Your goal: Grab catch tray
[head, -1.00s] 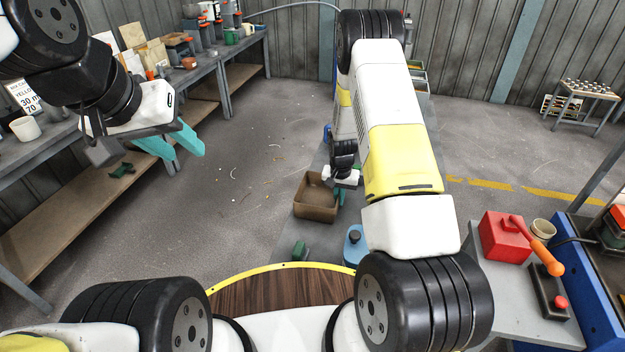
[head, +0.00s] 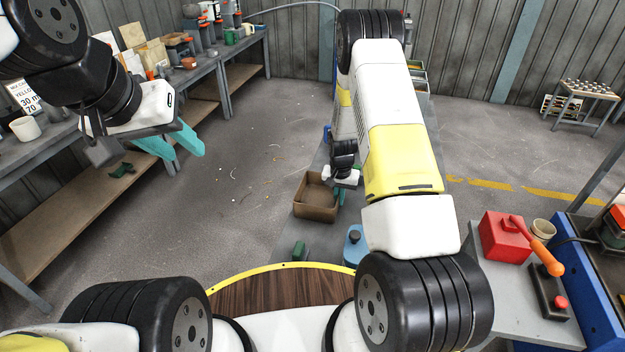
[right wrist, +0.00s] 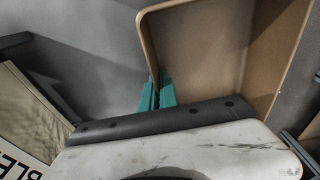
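The catch tray (head: 312,212) is an open brown box on the grey bench surface, in the middle of the head view. It also shows in the right wrist view (right wrist: 204,60), large and close, with a thin light rim. My right gripper (head: 341,195) is at the tray's right side. In the right wrist view its two teal fingers (right wrist: 157,88) are close together, with the tray's wall between them, so it appears shut on the wall. My left gripper (head: 187,155) is open and empty at upper left, its teal fingers apart, away from the tray.
A blue container (head: 355,250) with a dark cap and a small green object (head: 299,251) stand nearer me. A cluttered workbench (head: 205,70) runs along the left. The floor between is open.

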